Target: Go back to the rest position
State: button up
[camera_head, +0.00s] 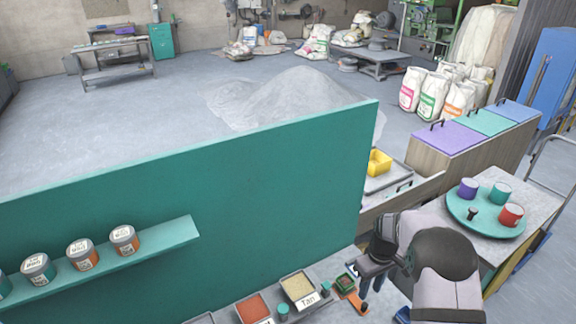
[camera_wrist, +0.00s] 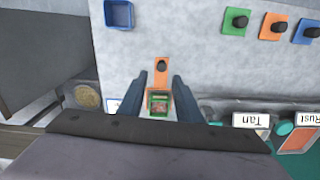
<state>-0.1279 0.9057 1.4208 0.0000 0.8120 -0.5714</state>
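My gripper (camera_head: 362,282) is over the bench at the lower right of the head view, pointing down. In the wrist view, the two fingers of my gripper (camera_wrist: 159,78) stand apart with nothing clamped between them. An orange plate with a dark knob (camera_wrist: 161,68) lies below, in line with the gap. A small green-rimmed box (camera_wrist: 158,103) shows between the fingers, with clear space on both sides; its height relative to the fingertips is hard to tell. The same box shows beside the fingers in the head view (camera_head: 345,282).
Trays labelled Tan (camera_head: 298,289) and Rust (camera_wrist: 298,139) stand beside the gripper. A teal wall (camera_head: 250,200) rises at left, with a shelf of jars (camera_head: 123,239). A round teal tray with cups (camera_head: 460,218) is at right. A blue square tray (camera_wrist: 119,14) lies farther off.

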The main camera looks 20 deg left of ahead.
jog(key=shift+w+m, duration=0.1)
jog(key=shift+m, duration=0.4)
jog(key=s+f+m, duration=0.1)
jog(key=s, duration=0.2)
jog(key=s+f+m+g, duration=0.1)
jog(key=s+f, duration=0.1)
jog(key=s, duration=0.1)
jog(key=s+d+f+m+g, duration=0.1)
jog(key=s, duration=0.2)
jog(key=shift+s+d+f, duration=0.1)
jog(key=shift+s+f, duration=0.1)
jog(key=shift+s, duration=0.05)
jog(key=shift+m+g, duration=0.6)
jog(key=shift+m, duration=0.3)
jog(key=s, duration=0.5)
jog(key=s+d+r, duration=0.1)
jog(key=s, duration=0.1)
jog(key=shift+s+r, duration=0.1)
jog(key=shift+s, duration=0.25)
jog(key=s+d+r+m, duration=0.1)
jog(key=s+r, duration=0.3)
jog(key=s, duration=0.3)
jog(key=s+d+r, duration=0.2)
jog(key=s+r, duration=0.3)
jog(key=s, duration=0.1)
notch_tip(320, 180, up, 6)
jog(key=w+d+m+t, duration=0.1)
jog(key=w+t, duration=0.1)
jog(key=t, duration=0.1)
jog(key=shift+w+d+r, duration=0.15)
